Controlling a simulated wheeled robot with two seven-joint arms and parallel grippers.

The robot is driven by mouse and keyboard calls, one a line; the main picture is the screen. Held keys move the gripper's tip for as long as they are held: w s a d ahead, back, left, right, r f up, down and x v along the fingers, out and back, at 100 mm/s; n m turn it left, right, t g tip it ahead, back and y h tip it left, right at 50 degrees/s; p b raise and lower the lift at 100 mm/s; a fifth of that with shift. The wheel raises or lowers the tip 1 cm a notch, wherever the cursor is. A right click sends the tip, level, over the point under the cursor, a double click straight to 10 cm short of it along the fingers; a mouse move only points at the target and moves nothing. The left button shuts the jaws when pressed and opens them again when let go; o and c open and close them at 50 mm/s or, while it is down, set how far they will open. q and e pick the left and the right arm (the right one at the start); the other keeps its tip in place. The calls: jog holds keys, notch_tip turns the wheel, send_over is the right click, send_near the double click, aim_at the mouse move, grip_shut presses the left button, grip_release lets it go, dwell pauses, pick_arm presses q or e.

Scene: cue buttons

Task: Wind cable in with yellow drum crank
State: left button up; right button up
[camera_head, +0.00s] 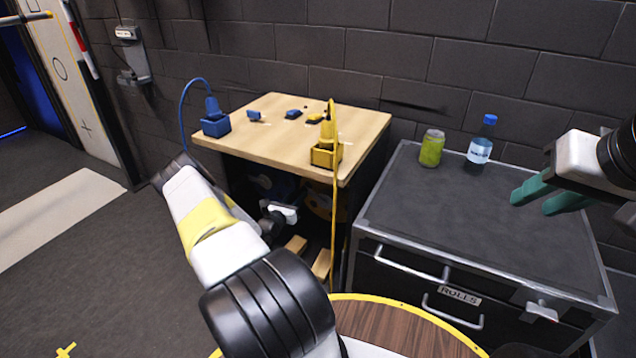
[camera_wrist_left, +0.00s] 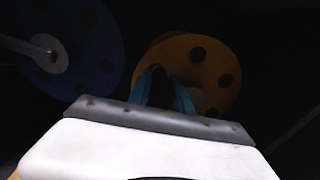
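The yellow drum (camera_wrist_left: 222,62) is a holed disc in the dark space under the wooden table. In the head view only a dim part of it (camera_head: 320,204) shows. My left gripper (camera_wrist_left: 164,92) points at the drum's lower left part in the left wrist view. Its teal fingers are apart, with a dark gap between them. A small orange-brown part (camera_wrist_left: 197,99) shows beside the right finger; I cannot tell whether it is the crank's handle or whether they touch. A yellow cable (camera_head: 335,215) hangs from the yellow box (camera_head: 325,155) over the table edge. My right gripper (camera_head: 541,196) is open and empty.
The blue drum (camera_wrist_left: 88,55), with a pale shaft, is left of the yellow one. A blue box (camera_head: 215,124) with a blue cable stands on the wooden table (camera_head: 255,148). A can (camera_head: 431,148) and a bottle (camera_head: 481,140) stand on the drawer cabinet (camera_head: 440,205).

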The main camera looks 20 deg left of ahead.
pick_arm(q)
grip_shut()
dwell(1.1)
